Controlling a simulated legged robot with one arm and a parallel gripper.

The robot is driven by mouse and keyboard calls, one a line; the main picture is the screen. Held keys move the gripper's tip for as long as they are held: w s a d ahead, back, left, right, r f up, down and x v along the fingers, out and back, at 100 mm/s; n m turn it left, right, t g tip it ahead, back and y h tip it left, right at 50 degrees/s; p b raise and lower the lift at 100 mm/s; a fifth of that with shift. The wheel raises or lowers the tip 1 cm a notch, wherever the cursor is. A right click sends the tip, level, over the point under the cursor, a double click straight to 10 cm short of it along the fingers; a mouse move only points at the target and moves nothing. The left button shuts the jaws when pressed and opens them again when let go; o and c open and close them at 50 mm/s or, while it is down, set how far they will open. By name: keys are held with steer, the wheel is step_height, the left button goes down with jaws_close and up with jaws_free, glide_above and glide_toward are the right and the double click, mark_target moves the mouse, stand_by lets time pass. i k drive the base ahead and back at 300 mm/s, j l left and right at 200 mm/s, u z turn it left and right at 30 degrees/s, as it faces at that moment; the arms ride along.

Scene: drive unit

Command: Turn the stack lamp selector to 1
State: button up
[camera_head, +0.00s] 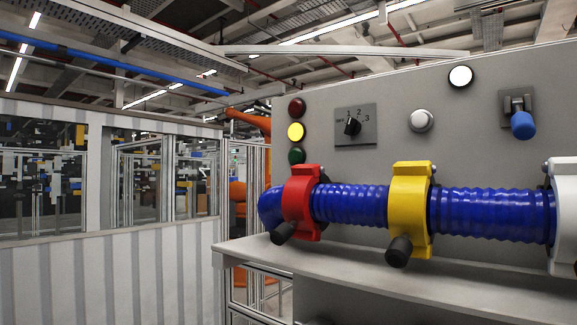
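The stack lamp selector is a black rotary knob (352,127) on a grey square plate (369,138) on the upright panel. The knob's exact pointing is too small to tell. Left of it is a column of lamps: a dark red lamp (297,108) on top, a bright yellow lamp (296,132) in the middle, and a dark green lamp (296,156) below. The yellow one looks lit. My gripper is not in view.
A blue corrugated hose (350,204) runs across the panel below the selector, held by a red clamp (301,203) and a yellow clamp (409,205). A white button (421,120), a white lamp (460,76) and a blue-handled lever (522,124) lie right. A shelf (330,255) juts out below.

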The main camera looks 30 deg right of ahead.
mark_target(353, 127)
steer(key=z, duration=1.25)
